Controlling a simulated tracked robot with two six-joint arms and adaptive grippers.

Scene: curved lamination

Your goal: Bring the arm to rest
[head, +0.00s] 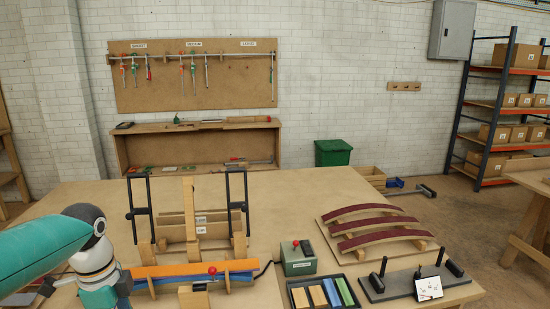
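My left arm (45,250) comes in from the left as a teal link. My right arm and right gripper are not in view. The wooden worktable (285,185) lies ahead. The arm covers its left front part, beside a wooden form with an orange strip (180,269) and a blue strip (205,279). I cannot tell whether the arm touches anything.
Two black upright clamps (237,200) stand around wooden boards. A green box with a red knob (297,257), a tray of coloured strips (325,294), a black rack (400,284) and curved dark-red laminations (375,226) occupy the right. The table's back middle is clear.

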